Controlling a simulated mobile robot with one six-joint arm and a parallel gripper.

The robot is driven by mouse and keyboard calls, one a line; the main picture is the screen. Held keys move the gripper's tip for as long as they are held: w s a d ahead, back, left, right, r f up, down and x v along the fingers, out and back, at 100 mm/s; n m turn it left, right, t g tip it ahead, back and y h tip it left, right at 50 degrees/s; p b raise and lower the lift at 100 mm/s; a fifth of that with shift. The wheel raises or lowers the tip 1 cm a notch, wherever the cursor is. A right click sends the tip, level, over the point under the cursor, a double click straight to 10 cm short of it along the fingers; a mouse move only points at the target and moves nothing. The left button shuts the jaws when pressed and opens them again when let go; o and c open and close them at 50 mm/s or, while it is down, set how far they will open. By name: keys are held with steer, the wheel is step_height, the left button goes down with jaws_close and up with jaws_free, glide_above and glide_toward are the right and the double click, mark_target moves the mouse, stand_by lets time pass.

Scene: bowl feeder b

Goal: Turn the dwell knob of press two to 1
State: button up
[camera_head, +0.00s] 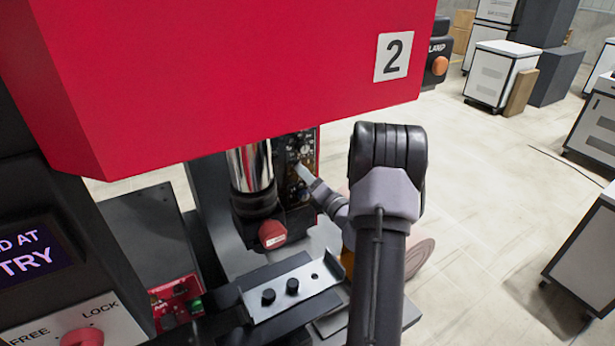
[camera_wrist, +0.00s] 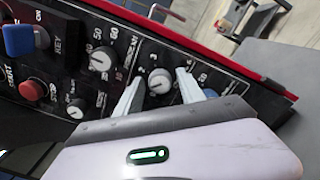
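Press two is the big red machine (camera_head: 230,60) with a white "2" plate (camera_head: 393,56). Its dark control panel (camera_head: 303,150) is partly hidden behind my gripper (camera_head: 303,172) in the head view. In the wrist view, my gripper (camera_wrist: 160,84) is open at the panel, with one finger on either side of a grey knob (camera_wrist: 160,83). Gaps show between the knob and both fingers. I cannot read this knob's label or setting. Another knob (camera_wrist: 101,58) with a numbered scale is to its left, and a smaller knob (camera_wrist: 76,107) is lower left.
A metal fixture (camera_head: 293,290) lies below.

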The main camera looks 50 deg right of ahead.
stand_by(0.3)
steer(key=v, duration=1.7)
steer(key=shift+s+p, duration=0.2)
steer(key=shift+p, duration=0.1)
steer(key=shift+a, duration=0.1)
